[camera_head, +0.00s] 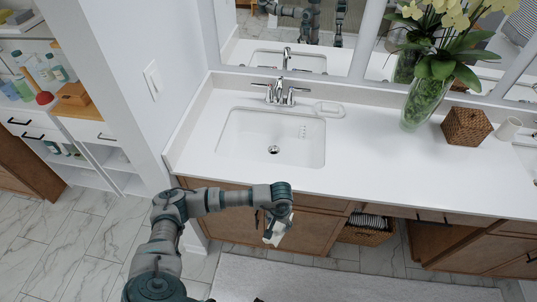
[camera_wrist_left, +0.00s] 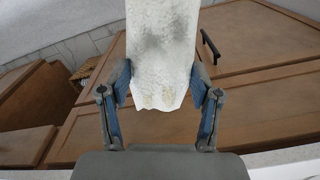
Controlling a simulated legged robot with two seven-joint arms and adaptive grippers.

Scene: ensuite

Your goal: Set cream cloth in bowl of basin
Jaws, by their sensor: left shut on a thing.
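The cream cloth (camera_wrist_left: 162,45) hangs between the two fingers of my left gripper (camera_wrist_left: 160,84), which is shut on it. In the head view, the left gripper (camera_head: 274,222) is in front of the vanity, below the counter's front edge, and a pale bit of the cloth (camera_head: 275,237) shows under it. The white rectangular basin (camera_head: 250,133) is sunk in the counter, beyond the gripper. Its bowl looks empty, with a drain in the middle. My right gripper is not in view.
A chrome faucet (camera_head: 280,95) stands behind the basin. A glass vase (camera_head: 425,100) with orchids and a woven box (camera_head: 466,127) stand to the right on the white counter (camera_head: 370,165). The counter around the basin is mostly clear. A wall (camera_head: 130,65) bounds the left.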

